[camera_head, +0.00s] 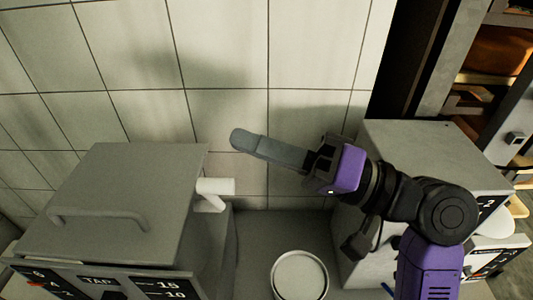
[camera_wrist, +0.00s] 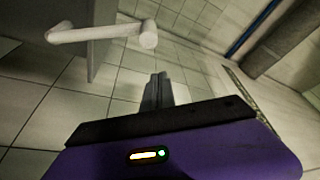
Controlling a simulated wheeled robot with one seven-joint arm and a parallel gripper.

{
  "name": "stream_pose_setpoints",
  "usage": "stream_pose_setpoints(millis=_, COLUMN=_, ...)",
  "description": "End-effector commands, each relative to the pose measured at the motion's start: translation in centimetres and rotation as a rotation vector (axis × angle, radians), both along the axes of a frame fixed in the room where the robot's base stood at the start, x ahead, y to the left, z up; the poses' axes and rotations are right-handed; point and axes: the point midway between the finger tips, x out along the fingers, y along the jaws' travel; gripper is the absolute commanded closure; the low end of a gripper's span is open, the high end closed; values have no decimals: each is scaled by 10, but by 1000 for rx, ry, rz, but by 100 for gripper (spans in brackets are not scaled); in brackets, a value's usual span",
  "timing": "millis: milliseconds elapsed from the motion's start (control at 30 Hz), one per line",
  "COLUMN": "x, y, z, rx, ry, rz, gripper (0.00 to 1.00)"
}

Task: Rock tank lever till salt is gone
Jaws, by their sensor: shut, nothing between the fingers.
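The grey tank (camera_head: 120,180) stands at the left in the head view, with a lidded top and a bent handle (camera_head: 100,216). A white lever (camera_head: 215,188) with a round end sticks out of its right side. The lever also shows at the upper left of the wrist view (camera_wrist: 148,36). My gripper (camera_head: 240,139) is shut and empty. It points left, above and a little right of the lever in the head view, and apart from it. In the wrist view my gripper (camera_wrist: 158,82) shows below the lever's round end. No salt can be made out; the tank's inside is hidden.
The tank's front panel (camera_head: 100,284) carries the word TAP and numbers. A round white-rimmed dish (camera_head: 300,275) sits between the tank and a second grey box (camera_head: 420,150) at the right. A tiled wall (camera_head: 220,60) is behind. Shelves fill the far right.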

Motion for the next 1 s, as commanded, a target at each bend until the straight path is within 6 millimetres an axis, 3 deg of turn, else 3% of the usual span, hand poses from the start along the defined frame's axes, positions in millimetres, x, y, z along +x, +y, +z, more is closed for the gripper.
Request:
stream_pose_setpoints(millis=300, x=-18, y=-60, z=-13, rx=2, ry=1, rz=-6, gripper=100)
stream_pose_setpoints(millis=500, x=-27, y=-85, z=-17, rx=2, ry=0, rz=-4, gripper=100)
stream_pose_setpoints(millis=1000, x=-30, y=-94, z=-18, rx=2, ry=0, rz=-1, gripper=100)
